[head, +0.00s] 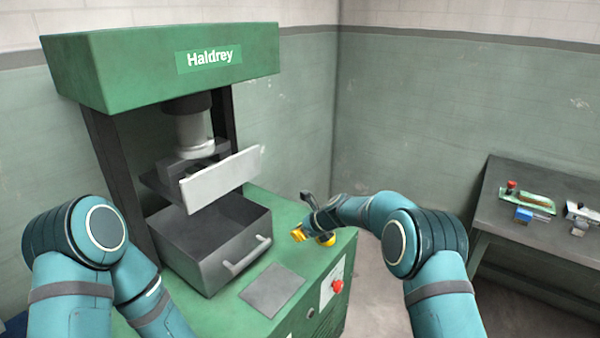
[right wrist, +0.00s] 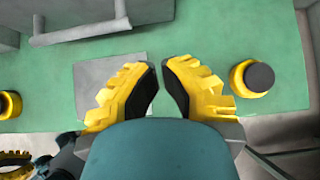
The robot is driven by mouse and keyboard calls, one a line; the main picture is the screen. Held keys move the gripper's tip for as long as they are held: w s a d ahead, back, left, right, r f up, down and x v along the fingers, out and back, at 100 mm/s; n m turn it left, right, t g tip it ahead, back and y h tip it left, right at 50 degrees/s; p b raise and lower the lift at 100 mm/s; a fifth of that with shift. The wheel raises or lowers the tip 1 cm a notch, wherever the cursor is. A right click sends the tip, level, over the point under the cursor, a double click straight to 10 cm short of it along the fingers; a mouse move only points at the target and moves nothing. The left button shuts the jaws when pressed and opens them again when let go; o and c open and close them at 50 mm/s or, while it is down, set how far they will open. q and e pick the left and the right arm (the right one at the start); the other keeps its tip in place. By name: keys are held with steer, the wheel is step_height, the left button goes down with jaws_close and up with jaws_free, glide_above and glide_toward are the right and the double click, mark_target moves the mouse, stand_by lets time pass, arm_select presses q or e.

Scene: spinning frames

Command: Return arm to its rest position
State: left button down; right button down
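My right arm reaches in from the right, and its gripper (head: 312,236) is over the right part of the green machine top. In the right wrist view, the yellow fingers of this gripper (right wrist: 161,70) have black pads. A narrow gap shows between the tips and widens toward the base, with nothing held between them. My left arm (head: 75,240) is folded at the lower left of the head view. Its gripper is out of that view. A yellow and teal part at the lower left of the right wrist view may belong to it.
The green Haldrey press (head: 170,65) stands ahead with a grey drawer (head: 205,262) and handle. A flat grey plate (head: 272,290) lies on its top. A yellow button with a dark cap (right wrist: 258,77) is right of the fingers. A side table (head: 500,240) bears small parts.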

steer(key=s+d+f+n+g+h, duration=0.1)
steer(key=s+d+f+n, duration=0.25)
steer(key=s+f, duration=0.2)
steer(key=s+d+f+n+g+h, duration=0.1)
steer(key=s+d+f+n, duration=0.3)
steer(key=s, duration=0.3)
steer(key=s+d+f+n+h, duration=0.2)
steer(key=s+f+n, duration=0.1)
steer(key=s+f, duration=0.35)
steer(key=s+n+g, duration=0.1)
steer(key=s+n, duration=1.1)
steer(key=s, duration=1)
steer(key=shift+d+n+y, duration=0.3)
steer(key=shift+d+n, duration=0.05)
steer(key=shift+d, duration=0.1)
